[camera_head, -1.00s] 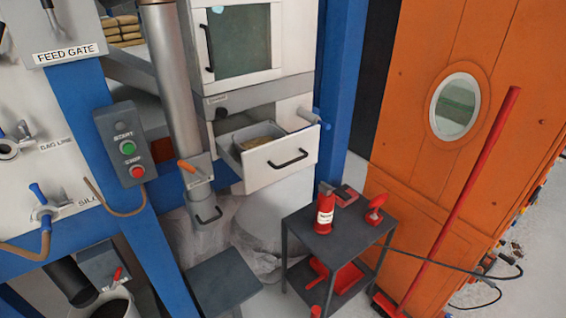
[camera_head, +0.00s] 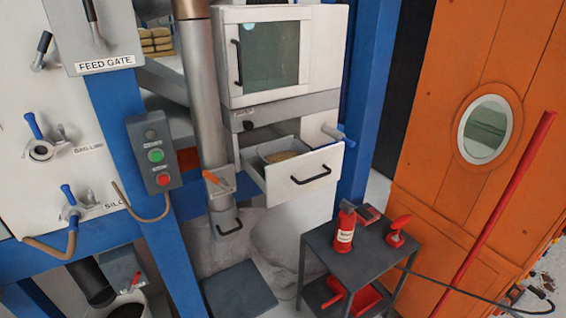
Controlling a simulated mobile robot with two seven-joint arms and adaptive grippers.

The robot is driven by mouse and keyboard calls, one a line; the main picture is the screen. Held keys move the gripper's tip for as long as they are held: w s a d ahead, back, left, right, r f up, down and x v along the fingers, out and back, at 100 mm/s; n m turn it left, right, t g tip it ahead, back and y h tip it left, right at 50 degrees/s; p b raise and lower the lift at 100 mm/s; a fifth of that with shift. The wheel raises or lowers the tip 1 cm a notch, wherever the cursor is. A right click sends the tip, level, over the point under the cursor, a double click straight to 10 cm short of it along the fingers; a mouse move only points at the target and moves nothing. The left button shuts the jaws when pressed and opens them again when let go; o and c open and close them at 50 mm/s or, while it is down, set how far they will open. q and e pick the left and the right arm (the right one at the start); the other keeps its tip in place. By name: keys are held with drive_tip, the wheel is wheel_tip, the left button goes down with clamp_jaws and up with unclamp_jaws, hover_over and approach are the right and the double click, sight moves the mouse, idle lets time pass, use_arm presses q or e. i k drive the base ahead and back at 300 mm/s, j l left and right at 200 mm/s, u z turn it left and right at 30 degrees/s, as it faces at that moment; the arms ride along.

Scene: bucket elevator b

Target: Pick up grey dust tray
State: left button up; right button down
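I cannot tell for certain which thing is the grey dust tray. An open drawer (camera_head: 303,180) with a white front and black handle sticks out below the windowed cabinet. Inside it sits a grey-walled container (camera_head: 262,152) with tan grainy material, partly hidden by the drawer front. A flat dark grey plate (camera_head: 238,291) is low down at the bottom centre, left of the cart. Neither of my grippers is in view.
A dark cart (camera_head: 365,250) holds a red bottle (camera_head: 345,228) and other red items, with a red dustpan-like piece on its lower shelf. A long red pole (camera_head: 495,210) leans before the orange wall. A start/stop box (camera_head: 155,155) is on the blue post at left.

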sight(277, 151)
drive_tip(key=i+j+z, duration=0.1)
drive_tip(key=z, duration=1.2)
drive_tip(key=j+z, duration=0.3)
drive_tip(key=k+j+z, duration=0.1)
drive_tip(key=j+z, duration=0.2)
drive_tip(key=k+j+z, duration=0.15)
drive_tip(key=j+z, duration=0.15)
